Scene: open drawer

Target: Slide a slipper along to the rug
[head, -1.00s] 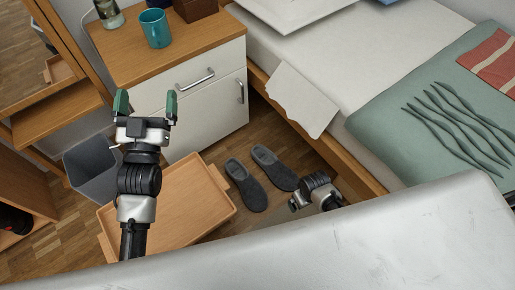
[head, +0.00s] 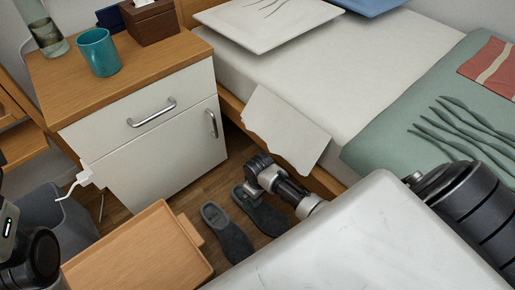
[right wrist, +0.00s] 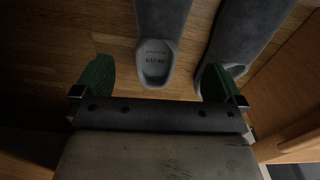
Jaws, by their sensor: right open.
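Two dark grey slippers lie side by side on the wooden floor: the left slipper (head: 230,238) and the right slipper (head: 268,218), partly covered by my right arm. In the right wrist view the left slipper's heel (right wrist: 155,62), with a size mark, lies between the fingertips. My right gripper (right wrist: 158,80) is open, its green fingers spread; the right finger overlaps the other slipper's heel (right wrist: 225,72). I cannot tell whether it touches. I cannot make out a rug.
A wooden tray (head: 140,250) is left of the slippers. A white-fronted nightstand (head: 165,165) with a teal mug (head: 98,52) stands behind. The bed (head: 290,80) with a hanging sheet (head: 285,128) bounds the right. A grey bin (head: 70,225) is at left.

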